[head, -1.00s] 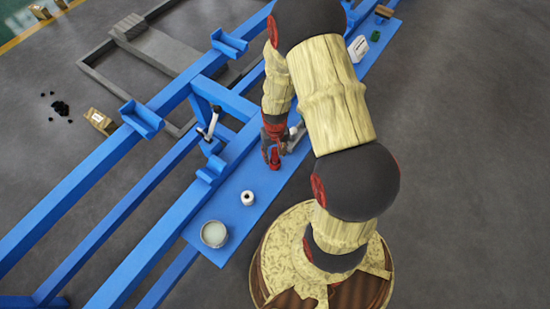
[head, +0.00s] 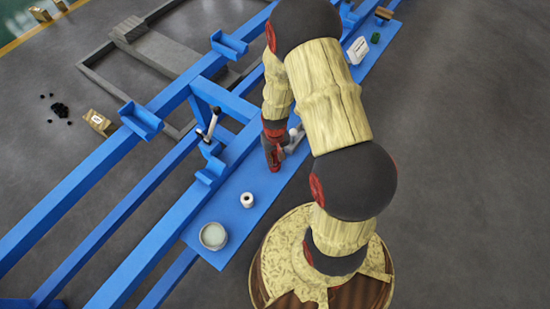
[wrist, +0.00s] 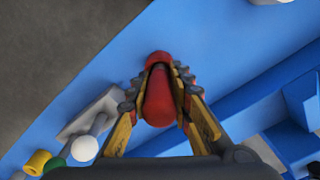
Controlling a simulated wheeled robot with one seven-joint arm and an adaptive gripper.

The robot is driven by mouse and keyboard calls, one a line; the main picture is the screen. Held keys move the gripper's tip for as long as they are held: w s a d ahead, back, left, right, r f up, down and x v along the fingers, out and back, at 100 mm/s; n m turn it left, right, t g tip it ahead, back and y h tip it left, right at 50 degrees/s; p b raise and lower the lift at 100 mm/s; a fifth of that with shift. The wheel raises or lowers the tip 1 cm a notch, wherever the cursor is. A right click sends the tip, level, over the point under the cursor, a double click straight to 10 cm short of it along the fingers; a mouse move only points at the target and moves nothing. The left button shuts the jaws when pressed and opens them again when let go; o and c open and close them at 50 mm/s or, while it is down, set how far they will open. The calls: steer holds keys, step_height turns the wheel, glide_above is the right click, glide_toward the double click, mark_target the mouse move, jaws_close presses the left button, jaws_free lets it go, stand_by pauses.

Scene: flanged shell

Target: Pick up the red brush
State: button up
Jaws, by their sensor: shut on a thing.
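The red brush (wrist: 158,100) is between the two fingers of my gripper (wrist: 160,80) in the wrist view, with one finger pressed on each side. My gripper is shut on it. In the head view my gripper (head: 273,146) points down over the blue shelf (head: 232,188), and the red brush (head: 274,162) shows at its fingertips. The fingers and my arm hide part of the brush. I cannot tell whether it touches the shelf.
A grey tool (head: 295,139) lies close beside my gripper. A white spool (head: 247,199) and a round pale bowl (head: 214,236) stand on the shelf toward the front. A white container (head: 358,49) and a green object (head: 375,38) are farther back. Blue beams (head: 160,150) run alongside.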

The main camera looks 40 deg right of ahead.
jaws_close()
step_height(320, 180, up, 10)
steer(key=p, duration=0.3)
steer(key=shift+p, duration=0.35)
